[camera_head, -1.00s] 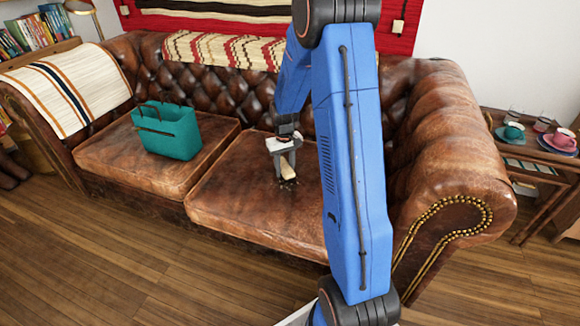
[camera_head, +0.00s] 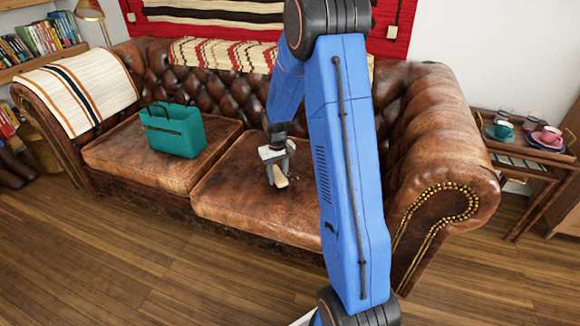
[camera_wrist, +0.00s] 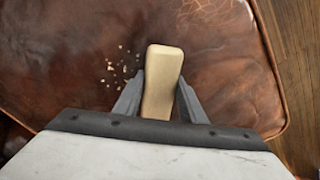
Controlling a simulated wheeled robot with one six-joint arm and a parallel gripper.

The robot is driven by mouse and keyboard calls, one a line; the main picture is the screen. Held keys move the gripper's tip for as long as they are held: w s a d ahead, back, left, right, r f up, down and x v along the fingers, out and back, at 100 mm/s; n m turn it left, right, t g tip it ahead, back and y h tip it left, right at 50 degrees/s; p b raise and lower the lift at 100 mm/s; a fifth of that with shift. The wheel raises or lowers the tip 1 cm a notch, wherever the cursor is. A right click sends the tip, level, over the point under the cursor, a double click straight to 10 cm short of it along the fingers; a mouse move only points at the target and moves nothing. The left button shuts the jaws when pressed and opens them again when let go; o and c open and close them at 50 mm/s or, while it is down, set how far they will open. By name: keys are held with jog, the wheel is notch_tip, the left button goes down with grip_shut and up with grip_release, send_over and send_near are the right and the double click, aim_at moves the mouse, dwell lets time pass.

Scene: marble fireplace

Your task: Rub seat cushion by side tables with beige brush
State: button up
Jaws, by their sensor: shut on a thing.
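My gripper (camera_head: 279,178) is shut on the beige brush (camera_head: 281,182) at the right seat cushion (camera_head: 235,203) of the brown leather sofa. In the wrist view the brush (camera_wrist: 162,75) stands out between the two fingers of my gripper (camera_wrist: 160,95), over the cushion (camera_wrist: 60,60). Small pale crumbs (camera_wrist: 122,68) lie on the leather just left of the brush. I cannot tell whether the brush touches the cushion; its underside is hidden. The side tables (camera_head: 520,150) stand right of the sofa, with a teal cup and a pink cup on top.
A teal bag (camera_head: 174,132) sits on the left seat cushion (camera_head: 105,160). The sofa's right armrest (camera_head: 440,150) rises beside my arm. A striped throw (camera_head: 75,90) covers the left armrest. The wooden floor (camera_head: 130,260) in front is clear.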

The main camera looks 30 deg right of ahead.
notch_tip(320, 180, up, 2)
jog(key=shift+w+d+r, duration=0.1)
jog(key=shift+w+r, duration=0.05)
jog(key=shift+r, duration=2.95)
